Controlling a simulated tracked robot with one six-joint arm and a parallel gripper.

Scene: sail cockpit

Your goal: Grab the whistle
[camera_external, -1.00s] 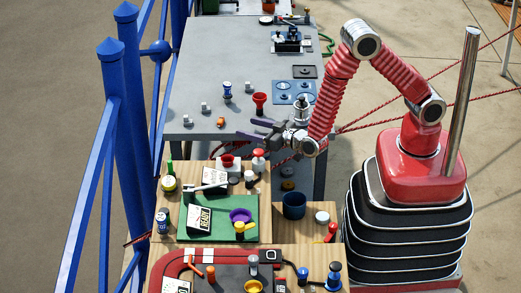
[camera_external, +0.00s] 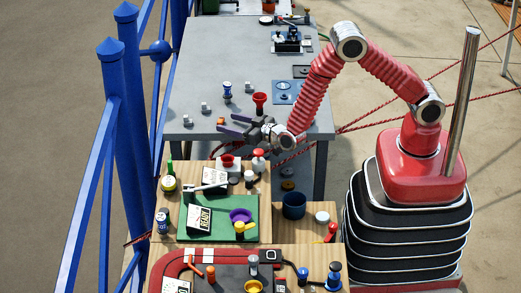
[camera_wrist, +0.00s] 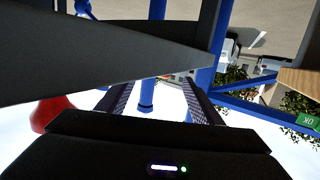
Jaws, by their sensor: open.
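A small orange thing (camera_external: 221,121), which may be the whistle, lies on the grey table near its front edge. It is too small to make out its shape. My gripper (camera_external: 227,123) is open, its dark fingers pointing left, with the tips close to the orange thing at the right. I cannot tell whether they touch it or how high they are. In the wrist view, my gripper (camera_wrist: 160,98) shows two ridged fingers with blue posts beyond; no whistle can be made out there.
A red funnel-like piece (camera_external: 260,99) and a blue-and-white piece (camera_external: 227,89) stand behind my gripper. Small pale blocks (camera_external: 188,120) lie to the left. A cluttered wooden bench (camera_external: 180,222) is in front. Blue railings (camera_external: 115,150) run along the left.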

